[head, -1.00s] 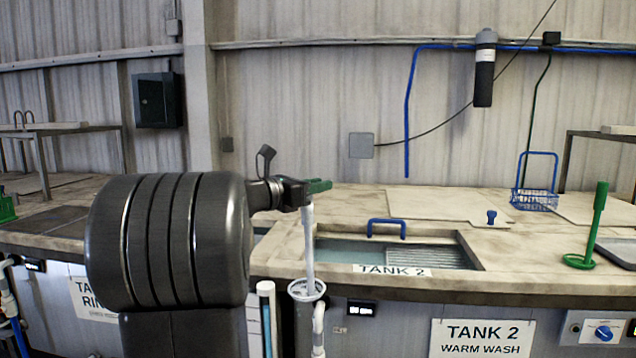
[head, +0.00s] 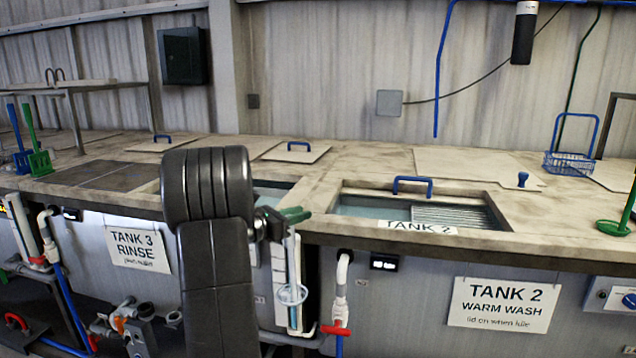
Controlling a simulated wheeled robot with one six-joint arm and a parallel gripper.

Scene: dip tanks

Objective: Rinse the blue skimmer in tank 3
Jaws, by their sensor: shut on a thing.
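My gripper (head: 294,215), with green fingers, is shut on the upright handle of a skimmer (head: 292,295). It looks pale, white to light blue, rather than strong blue, and its round head hangs down in front of the counter's front face. The tank 3 sign (head: 138,250) is on the front panel at left. Behind my arm is an open basin (head: 275,191) with water, above and right of that sign; my arm hides much of it. The skimmer is outside this basin, to its right and nearer me.
Tank 2 (head: 370,208) stands open at right, with a blue handle and a ribbed slope. Blue (head: 19,150) and green (head: 39,160) tools stand at far left. A green tool (head: 614,226) and blue basket (head: 568,163) are at right. Pipes with red valves (head: 335,330) run below the counter.

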